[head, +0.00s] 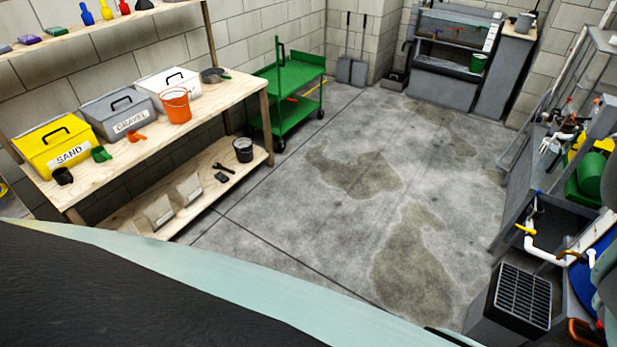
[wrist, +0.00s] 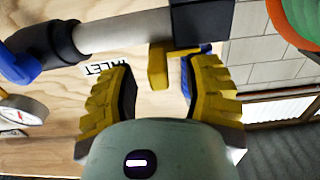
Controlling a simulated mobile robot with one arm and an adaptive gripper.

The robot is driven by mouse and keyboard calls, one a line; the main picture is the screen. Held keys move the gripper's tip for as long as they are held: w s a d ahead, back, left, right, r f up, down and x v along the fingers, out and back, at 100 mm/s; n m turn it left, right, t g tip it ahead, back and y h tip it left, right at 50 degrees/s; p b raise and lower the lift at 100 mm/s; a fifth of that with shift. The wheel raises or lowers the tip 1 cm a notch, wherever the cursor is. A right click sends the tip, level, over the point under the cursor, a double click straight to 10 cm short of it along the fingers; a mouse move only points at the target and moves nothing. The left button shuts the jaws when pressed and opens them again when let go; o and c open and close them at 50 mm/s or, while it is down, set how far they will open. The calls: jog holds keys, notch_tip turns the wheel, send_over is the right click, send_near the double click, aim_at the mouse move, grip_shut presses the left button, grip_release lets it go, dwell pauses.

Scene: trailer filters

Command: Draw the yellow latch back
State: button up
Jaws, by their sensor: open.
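The yellow latch (wrist: 157,68) shows in the wrist view just below a dark fitting (wrist: 203,20) on a pale pipe. It is a short block with a small bar at its top. My gripper (wrist: 160,78) is open, with one yellow ribbed finger on each side of the latch. A gap shows between the latch and the left finger. The right finger is closer, with a blue part (wrist: 186,75) showing beside it. I cannot tell whether either finger touches the latch. In the head view my gripper is not clearly visible.
The pale pipe (wrist: 120,32) crosses above the fingers to a blue elbow (wrist: 22,68). A label (wrist: 99,72), partly hidden, and a round gauge (wrist: 22,110) are at left. In the head view, a grated box (head: 523,297) stands at lower right; the middle floor is clear.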

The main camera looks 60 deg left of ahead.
grip_shut()
dwell(0.3)
jog(key=shift+s+d+p, duration=0.25)
jog(key=shift+s+p, duration=0.05)
jog(key=shift+s, duration=0.25)
jog(key=shift+s+d+p, duration=0.2)
jog(key=shift+s+p, duration=0.1)
jog(key=shift+s, duration=0.25)
grip_release()
jog(key=shift+w, duration=0.1)
